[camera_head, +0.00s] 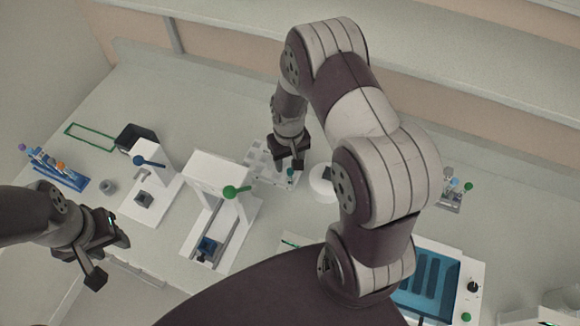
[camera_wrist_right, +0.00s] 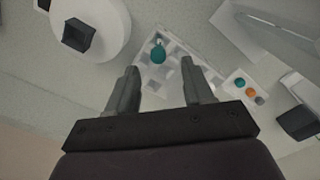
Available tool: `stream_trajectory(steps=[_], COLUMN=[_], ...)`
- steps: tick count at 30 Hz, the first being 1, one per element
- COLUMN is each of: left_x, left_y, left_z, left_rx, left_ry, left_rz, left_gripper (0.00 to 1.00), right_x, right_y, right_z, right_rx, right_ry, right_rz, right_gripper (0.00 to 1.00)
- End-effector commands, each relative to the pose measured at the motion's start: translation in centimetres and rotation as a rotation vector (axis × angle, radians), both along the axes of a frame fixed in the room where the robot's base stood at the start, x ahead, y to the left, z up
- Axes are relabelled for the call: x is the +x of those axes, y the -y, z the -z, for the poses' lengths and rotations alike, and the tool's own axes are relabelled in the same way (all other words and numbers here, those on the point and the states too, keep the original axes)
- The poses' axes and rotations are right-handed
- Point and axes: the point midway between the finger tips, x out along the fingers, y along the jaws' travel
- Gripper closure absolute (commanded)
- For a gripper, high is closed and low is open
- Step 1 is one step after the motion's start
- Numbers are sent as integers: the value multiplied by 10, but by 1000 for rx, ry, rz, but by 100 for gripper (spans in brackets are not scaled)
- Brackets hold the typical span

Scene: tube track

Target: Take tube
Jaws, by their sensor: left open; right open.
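A teal-capped tube (camera_wrist_right: 158,52) stands in a white rack (camera_wrist_right: 176,70) with several square compartments in the right wrist view. The tube also shows in the head view as a small teal cap (camera_head: 291,172) just below my right gripper (camera_head: 290,163). In the right wrist view my right gripper (camera_wrist_right: 160,70) is open and empty. The tube's cap appears between and beyond its fingertips, with no contact visible. The tube's body is mostly hidden. My left gripper (camera_head: 108,260) is open and empty at the lower left of the head view.
A blue rack (camera_head: 60,175) with several coloured tubes stands at the far left. White devices with a blue knob (camera_head: 139,160) and a green knob (camera_head: 229,192) stand between the grippers. A blue-topped device (camera_head: 428,285) is at lower right. My right arm hides part of the bench.

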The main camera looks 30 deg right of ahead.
Motion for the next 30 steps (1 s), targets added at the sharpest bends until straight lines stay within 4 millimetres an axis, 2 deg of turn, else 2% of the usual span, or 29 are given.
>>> stream_trajectory(steps=[4,9,12,20,24,30], left_x=[0,0,0,0,0,0], left_y=[0,0,0,0,0,0], left_z=[-8,-30,-29,-28,-28,-28], left_rx=[0,0,0,0,0,0], left_ry=[0,1,1,0,0,0], left_rz=[0,0,0,0,0,0], left_gripper=[57,57,57,57,57,57], right_x=[-1,-11,-8,-8,-8,-8], right_y=[0,-2,-2,-2,-2,-2], right_z=[15,42,61,67,67,67], right_rx=[0,0,0,0,0,0], right_ry=[-1,-4,1,3,3,3], right_rz=[0,0,0,0,0,0], right_gripper=[49,49,49,49,94,96])
